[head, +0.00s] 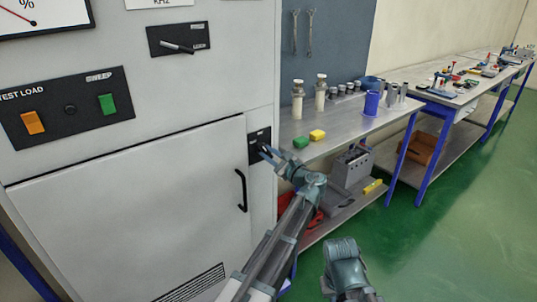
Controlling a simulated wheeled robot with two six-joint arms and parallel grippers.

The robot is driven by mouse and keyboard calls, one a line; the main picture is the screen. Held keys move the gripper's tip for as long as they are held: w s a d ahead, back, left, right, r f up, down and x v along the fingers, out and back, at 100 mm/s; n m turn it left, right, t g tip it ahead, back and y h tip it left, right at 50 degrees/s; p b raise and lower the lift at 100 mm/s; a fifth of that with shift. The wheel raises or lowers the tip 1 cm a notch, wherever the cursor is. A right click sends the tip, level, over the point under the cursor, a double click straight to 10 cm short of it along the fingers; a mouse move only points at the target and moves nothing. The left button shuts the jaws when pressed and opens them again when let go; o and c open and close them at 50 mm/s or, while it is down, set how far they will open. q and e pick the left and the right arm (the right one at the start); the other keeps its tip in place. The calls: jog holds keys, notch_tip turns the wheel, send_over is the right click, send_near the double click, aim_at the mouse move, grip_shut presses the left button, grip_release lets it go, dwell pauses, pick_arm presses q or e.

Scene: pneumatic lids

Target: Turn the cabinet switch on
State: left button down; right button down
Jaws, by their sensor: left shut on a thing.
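The grey cabinet (130,190) fills the left of the head view. A small black switch panel (258,134) with light markings is on its front, near the right edge. My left gripper (267,152) is at the lower part of this panel, shut on the small switch there. The gripper mostly hides the switch, so its position cannot be read. My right gripper (328,287) is low in the view, away from the cabinet, and its fingers are too unclear to judge.
A lever panel (179,39) and a button panel (65,107) are higher on the cabinet. A black door handle (241,190) stands out below the switch panel. A metal workbench (345,130) with bottles and blocks is to the right. Green floor (450,230) is clear at right.

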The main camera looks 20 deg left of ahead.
pick_arm(q)
jog(key=m, duration=0.6)
jog(key=shift+m, duration=0.3)
dwell(0.4)
jog(key=shift+f, duration=0.1)
jog(key=c, duration=0.7)
grip_release()
jog(key=shift+s, duration=0.1)
